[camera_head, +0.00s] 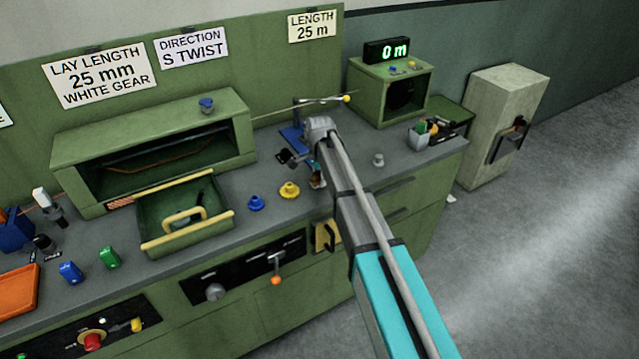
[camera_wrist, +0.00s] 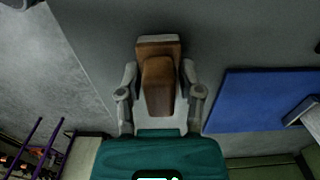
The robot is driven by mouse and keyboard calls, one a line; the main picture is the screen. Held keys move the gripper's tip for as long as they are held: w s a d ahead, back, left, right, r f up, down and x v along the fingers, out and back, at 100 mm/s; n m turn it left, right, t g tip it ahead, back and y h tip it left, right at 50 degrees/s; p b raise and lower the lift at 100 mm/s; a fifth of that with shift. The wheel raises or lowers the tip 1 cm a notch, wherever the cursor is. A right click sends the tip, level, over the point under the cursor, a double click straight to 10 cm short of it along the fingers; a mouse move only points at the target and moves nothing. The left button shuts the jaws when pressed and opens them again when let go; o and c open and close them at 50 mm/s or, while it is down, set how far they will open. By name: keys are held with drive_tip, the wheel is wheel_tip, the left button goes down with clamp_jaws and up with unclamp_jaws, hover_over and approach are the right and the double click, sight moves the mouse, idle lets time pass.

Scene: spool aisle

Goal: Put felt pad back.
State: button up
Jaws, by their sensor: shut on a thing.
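My gripper (camera_wrist: 160,76) is shut on a brown block with a pale grey edge, which I take to be the felt pad (camera_wrist: 159,47). The block sits between the two fingers in the wrist view and is held above the grey bench top. In the head view my gripper (camera_head: 316,174) hangs near the bench's front edge, partly hidden by my arm, with a small brown and pale bit of the block at its tip. The pad's own place cannot be made out.
A blue plate (camera_wrist: 255,102) lies right of the gripper in the wrist view. Yellow (camera_head: 289,190) and blue (camera_head: 256,203) knobs stand left of my gripper. An open green drawer (camera_head: 186,240) juts out farther left. A grey knob (camera_head: 378,160) stands to the right.

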drive_tip(key=shift+f, duration=0.15)
drive_tip(key=shift+f, duration=0.15)
drive_tip(key=o, duration=1)
drive_tip(key=shift+d, duration=0.1)
wheel_tip(320, 180, up, 12)
drive_tip(key=p, duration=1.2)
drive_tip(key=shift+r, duration=0.2)
idle(0.5)
